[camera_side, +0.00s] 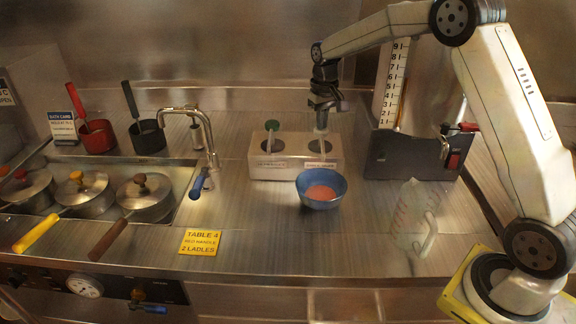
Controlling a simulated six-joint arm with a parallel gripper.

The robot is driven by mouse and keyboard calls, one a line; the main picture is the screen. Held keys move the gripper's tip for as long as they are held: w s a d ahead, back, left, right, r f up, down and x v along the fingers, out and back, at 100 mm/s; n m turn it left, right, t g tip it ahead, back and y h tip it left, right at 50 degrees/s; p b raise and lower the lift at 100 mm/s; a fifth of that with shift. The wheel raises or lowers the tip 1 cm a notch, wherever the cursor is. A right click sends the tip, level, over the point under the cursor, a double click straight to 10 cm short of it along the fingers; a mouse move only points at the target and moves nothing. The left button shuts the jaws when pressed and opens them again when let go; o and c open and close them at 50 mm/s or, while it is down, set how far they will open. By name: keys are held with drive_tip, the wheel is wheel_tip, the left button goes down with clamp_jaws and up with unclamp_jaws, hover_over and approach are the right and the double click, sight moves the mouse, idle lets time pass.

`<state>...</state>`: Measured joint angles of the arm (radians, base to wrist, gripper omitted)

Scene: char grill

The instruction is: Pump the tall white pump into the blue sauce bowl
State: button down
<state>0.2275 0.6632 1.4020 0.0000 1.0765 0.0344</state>
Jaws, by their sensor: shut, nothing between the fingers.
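The blue sauce bowl (309,200) stands on the counter in front of the pump holder and contains reddish-orange sauce. The white pump (321,122) rises from the right opening of the pale pump holder (256,168), behind the bowl. My gripper (322,103) is shut and empty, pointing down right at the top of the white pump. It hides the pump's head, and I cannot tell whether they touch.
A faucet (207,130) and several lidded pans (144,194) are at left. A yellow sign (200,242) lies in front. A clear jug (413,215) and a dark box (405,156) are at right. Counter around the bowl is clear.

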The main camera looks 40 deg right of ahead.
drive_tip(key=shift+r, duration=1.8)
drive_tip(key=shift+r, duration=0.1)
drive_tip(key=shift+r, duration=2.95)
drive_tip(key=s+a+f+n+t, duration=0.1)
drive_tip(key=s+a+f, duration=0.3)
drive_tip(key=s, duration=0.4)
drive_tip(key=s+a+f+n, duration=0.1)
drive_tip(key=s+a+f, duration=0.3)
drive_tip(key=s, duration=0.4)
drive_tip(key=s+a+f+n+t, duration=0.1)
drive_tip(key=s+a+f, duration=0.3)
drive_tip(key=s+f, duration=0.2)
drive_tip(key=shift+s+t, duration=0.3)
drive_tip(key=shift+s, duration=0.6)
